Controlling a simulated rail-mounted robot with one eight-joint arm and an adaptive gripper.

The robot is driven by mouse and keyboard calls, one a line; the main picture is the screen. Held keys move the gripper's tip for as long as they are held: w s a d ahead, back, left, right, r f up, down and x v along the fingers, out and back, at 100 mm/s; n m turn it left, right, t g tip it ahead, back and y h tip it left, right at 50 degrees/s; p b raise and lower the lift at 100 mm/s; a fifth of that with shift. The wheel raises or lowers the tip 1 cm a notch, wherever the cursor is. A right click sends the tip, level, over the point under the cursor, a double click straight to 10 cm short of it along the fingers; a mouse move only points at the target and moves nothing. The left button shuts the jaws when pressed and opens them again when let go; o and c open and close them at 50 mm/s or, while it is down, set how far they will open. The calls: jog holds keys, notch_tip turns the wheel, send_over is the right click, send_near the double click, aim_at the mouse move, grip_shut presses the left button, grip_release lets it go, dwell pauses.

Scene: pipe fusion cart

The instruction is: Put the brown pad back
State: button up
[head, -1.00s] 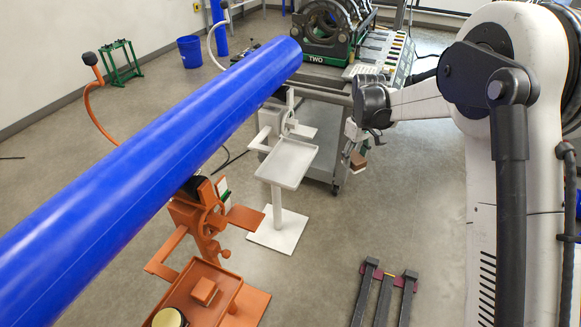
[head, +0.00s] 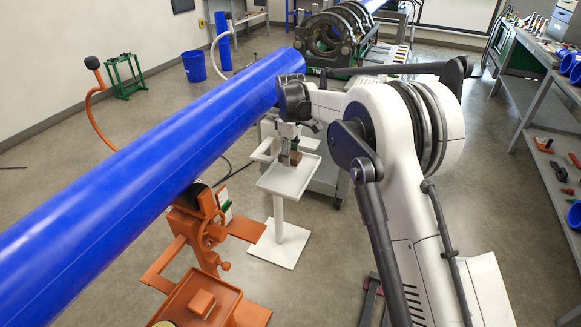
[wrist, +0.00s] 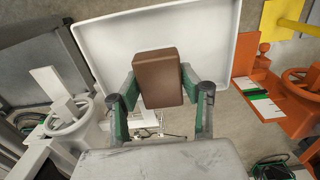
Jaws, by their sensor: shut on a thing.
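The brown pad (wrist: 158,78) is a small brown block held between the two fingers of my gripper (wrist: 160,92), which is shut on it. In the head view the brown pad (head: 295,158) shows small below my gripper (head: 289,155), over the white stand's tray (head: 270,180). In the wrist view the white tray (wrist: 100,45) fills the area behind the pad. The pad appears to be above the tray; I cannot tell whether it touches it.
A long blue pipe (head: 140,195) runs past the stand on the left. An orange stand (head: 215,235) with its own tray (head: 180,290) and block (head: 202,302) is at the front left. A grey cart (head: 325,175) stands behind the white stand. A workbench (head: 530,75) is at the right.

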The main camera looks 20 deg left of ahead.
aim_at(291, 154)
jog(key=shift+f, duration=2.1)
jog(key=shift+f, duration=0.15)
jog(key=o, duration=1.1)
notch_tip(291, 154, up, 12)
jog(key=shift+r, duration=0.15)
